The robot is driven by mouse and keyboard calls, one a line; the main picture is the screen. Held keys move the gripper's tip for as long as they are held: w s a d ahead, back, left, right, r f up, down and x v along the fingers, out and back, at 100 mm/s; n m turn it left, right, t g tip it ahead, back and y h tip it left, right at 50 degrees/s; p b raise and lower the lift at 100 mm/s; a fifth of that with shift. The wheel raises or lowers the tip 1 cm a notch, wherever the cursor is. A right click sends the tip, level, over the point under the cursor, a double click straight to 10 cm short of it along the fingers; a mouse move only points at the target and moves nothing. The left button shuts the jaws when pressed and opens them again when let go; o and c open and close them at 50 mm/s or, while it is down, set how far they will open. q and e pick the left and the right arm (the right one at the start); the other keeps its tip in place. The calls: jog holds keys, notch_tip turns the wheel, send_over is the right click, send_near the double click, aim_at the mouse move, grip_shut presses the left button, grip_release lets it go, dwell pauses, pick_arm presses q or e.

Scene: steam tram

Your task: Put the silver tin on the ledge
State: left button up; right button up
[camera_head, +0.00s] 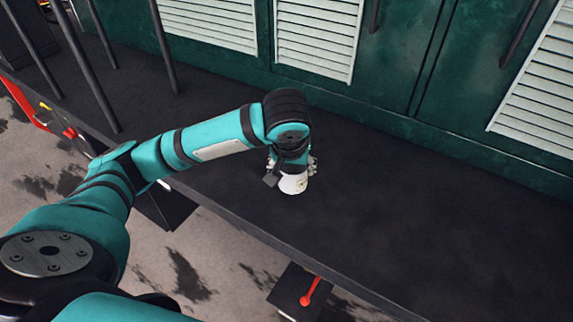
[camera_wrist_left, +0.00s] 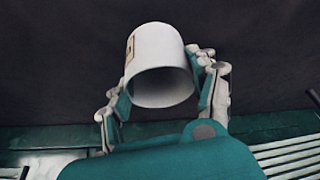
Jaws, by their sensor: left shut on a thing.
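The silver tin (camera_head: 293,183) shows as a pale, whitish cylinder in the head view, low over or on the dark ledge (camera_head: 400,215). In the left wrist view the tin (camera_wrist_left: 160,62) has a small tan label on its side and a dark open-looking end toward the camera. My left gripper (camera_head: 291,166) is shut on the tin, with a finger on each side of it in the left wrist view (camera_wrist_left: 162,88). My wrist hides part of the tin in the head view. I cannot tell whether its base touches the ledge. My right gripper is not in view.
A green wall with white louvred panels (camera_head: 318,35) runs along the back of the ledge. Dark upright bars (camera_head: 85,65) stand at the left. The ledge to the right of the tin is clear. Below its front edge is a red lever (camera_head: 312,290).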

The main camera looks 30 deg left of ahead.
pick_arm(q)
jog(key=w+a, duration=0.1)
jog(key=a, duration=0.1)
jog(key=w+a, duration=0.2)
jog(key=shift+f, duration=0.15)
jog(key=shift+w+f, duration=0.1)
jog(key=shift+w, duration=0.05)
jog(key=shift+a+f+p, duration=0.1)
jog(key=shift+f+p, duration=0.25)
notch_tip(320, 180, down, 3)
jog(key=shift+r, duration=0.15)
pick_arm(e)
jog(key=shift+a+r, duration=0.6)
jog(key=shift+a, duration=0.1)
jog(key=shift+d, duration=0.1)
pick_arm(q)
jog(key=o, duration=1.2)
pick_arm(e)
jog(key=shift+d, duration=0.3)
